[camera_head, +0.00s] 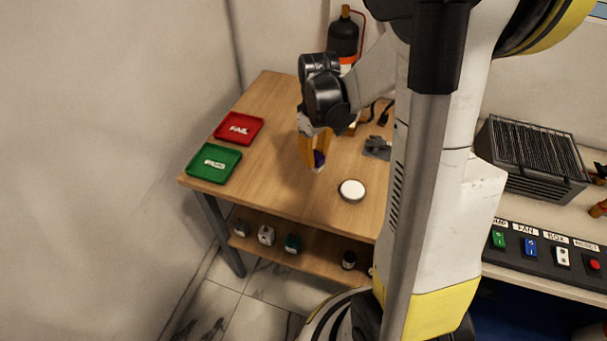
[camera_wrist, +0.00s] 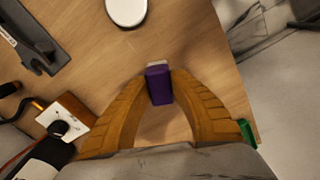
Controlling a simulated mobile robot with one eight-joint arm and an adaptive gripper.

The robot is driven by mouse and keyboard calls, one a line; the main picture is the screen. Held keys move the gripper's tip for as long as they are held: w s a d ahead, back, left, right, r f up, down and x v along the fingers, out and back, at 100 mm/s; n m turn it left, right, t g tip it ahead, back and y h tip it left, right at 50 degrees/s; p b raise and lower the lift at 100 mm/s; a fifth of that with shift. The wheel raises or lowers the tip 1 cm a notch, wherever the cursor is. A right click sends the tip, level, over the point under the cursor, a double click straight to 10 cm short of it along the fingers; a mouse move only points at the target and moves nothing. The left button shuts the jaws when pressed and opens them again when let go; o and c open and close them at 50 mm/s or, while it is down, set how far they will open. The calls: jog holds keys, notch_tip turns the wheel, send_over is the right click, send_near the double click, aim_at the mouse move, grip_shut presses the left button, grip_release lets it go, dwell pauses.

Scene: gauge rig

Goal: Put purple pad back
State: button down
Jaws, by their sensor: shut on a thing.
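The purple pad (camera_wrist: 159,86) is a small block with a pale end, held between the yellow fingers of my gripper (camera_wrist: 160,76) in the wrist view. In the head view the purple pad (camera_head: 319,158) shows small and partly hidden at the tips of my gripper (camera_head: 316,156), which points down over the wooden table (camera_head: 270,180). The gap between the pad and the tabletop is hard to judge.
A white round disc (camera_head: 351,190) lies right of my gripper. A red FAIL tray (camera_head: 239,128) and a green PASS tray (camera_head: 214,163) stand at the left. A grey fixture (camera_head: 377,147) sits behind right. Several small items stand on the lower shelf (camera_head: 325,250). The table's front middle is clear.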

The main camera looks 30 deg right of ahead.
aim_at(305, 179)
jog(key=shift+w+a+f+b, duration=0.3)
jog(key=shift+w+a+f, duration=0.4)
jog(key=shift+a+f, duration=0.2)
jog(key=shift+f+b, duration=0.9)
jog(key=shift+f, duration=0.85)
jog(key=shift+f, duration=0.1)
jog(key=shift+f, duration=0.15)
jog(key=c, duration=1.3)
grip_release()
jog(key=shift+o, duration=0.2)
